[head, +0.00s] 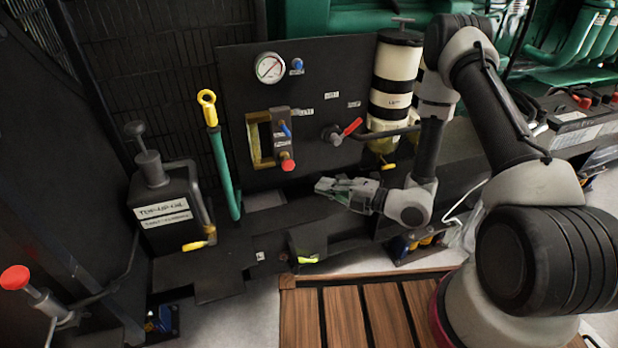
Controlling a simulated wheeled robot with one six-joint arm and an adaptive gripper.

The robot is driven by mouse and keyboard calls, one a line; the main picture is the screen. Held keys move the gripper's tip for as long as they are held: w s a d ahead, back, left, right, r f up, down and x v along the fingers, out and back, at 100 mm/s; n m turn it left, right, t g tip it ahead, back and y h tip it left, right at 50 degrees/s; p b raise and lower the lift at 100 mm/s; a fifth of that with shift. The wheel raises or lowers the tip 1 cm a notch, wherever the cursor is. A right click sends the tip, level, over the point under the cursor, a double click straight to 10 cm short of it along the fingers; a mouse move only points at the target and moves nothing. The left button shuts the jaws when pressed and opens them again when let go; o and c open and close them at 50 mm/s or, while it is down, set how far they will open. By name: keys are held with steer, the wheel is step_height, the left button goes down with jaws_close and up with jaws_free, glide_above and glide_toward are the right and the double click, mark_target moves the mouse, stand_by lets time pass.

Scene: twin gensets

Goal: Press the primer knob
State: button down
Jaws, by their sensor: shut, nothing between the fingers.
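No label that I can read names the primer knob, so I cannot tell which knob it is. Knob-like parts in view are a red knob (287,164) low on the dark panel's valve block, a large red knob (15,277) on a rod at the far left, a black knob (135,130) on the labelled oil can, and a T-shaped handle (403,21) on the white canister. My gripper (322,186) is shut and empty, pointing left, in front of the panel's lower part. It appears right of and below the panel's red knob, apart from it.
The dark panel (330,75) carries a gauge (270,67) and a red-handled valve (345,131). A green dipstick tube (222,165) with a yellow ring stands left of it. The white canister (393,80) is close to my arm. A slatted wooden deck (350,315) lies in front.

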mark_target(287, 163)
steer(key=w+d+x, duration=0.1)
steer(key=w+x, duration=0.1)
steer(key=x, duration=1)
steer(key=shift+w+d+f, duration=0.15)
steer(key=shift+w+f, duration=0.05)
steer(key=shift+f, duration=0.05)
